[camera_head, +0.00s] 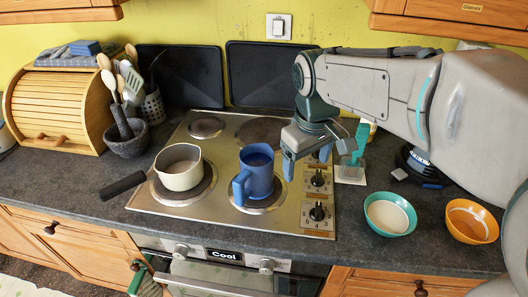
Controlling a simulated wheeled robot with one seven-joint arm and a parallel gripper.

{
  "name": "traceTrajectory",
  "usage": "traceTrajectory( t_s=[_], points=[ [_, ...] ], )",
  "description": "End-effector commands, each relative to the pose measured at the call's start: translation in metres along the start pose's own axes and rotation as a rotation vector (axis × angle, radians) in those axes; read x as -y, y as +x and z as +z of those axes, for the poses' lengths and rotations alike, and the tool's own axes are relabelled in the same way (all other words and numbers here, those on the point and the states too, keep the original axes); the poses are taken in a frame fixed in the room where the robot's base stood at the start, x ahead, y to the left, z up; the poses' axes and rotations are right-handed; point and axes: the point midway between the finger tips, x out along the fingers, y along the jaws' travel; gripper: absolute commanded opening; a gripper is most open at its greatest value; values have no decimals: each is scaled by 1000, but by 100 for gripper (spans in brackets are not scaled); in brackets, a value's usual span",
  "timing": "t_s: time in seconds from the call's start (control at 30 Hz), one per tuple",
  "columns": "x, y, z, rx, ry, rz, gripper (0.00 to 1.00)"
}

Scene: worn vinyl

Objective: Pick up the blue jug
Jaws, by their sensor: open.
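The blue jug (257,174) stands upright on the front right hotplate of the stove, with its handle toward the front left. My gripper (308,158) is just to the right of the jug, with its fingers pointing down. It is open and holds nothing that I can see. One blue finger shows beside the jug's right rim; I cannot tell whether it touches the jug. The other finger is partly hidden behind the gripper.
A cream saucepan (179,168) stands on the hotplate to the left of the jug, its black handle pointing left. Stove knobs (318,211) line the right side. A teal bowl (390,214) and an orange bowl (471,221) sit on the right counter. Dark trays (268,76) lean on the wall.

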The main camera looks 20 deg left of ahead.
Motion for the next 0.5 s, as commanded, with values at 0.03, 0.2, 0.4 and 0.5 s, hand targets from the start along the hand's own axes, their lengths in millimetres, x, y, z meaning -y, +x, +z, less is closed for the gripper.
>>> traceTrajectory(
  t_s=[0.03, 0.2, 0.4, 0.5],
  points=[
    [17, -7, -27, 13, -98, -16, 76],
    [66, -13, -84, 42, -342, -56, 76],
    [97, -13, -112, 54, -476, -82, 76],
    [101, -5, -115, 59, -493, -86, 76]
  ],
)
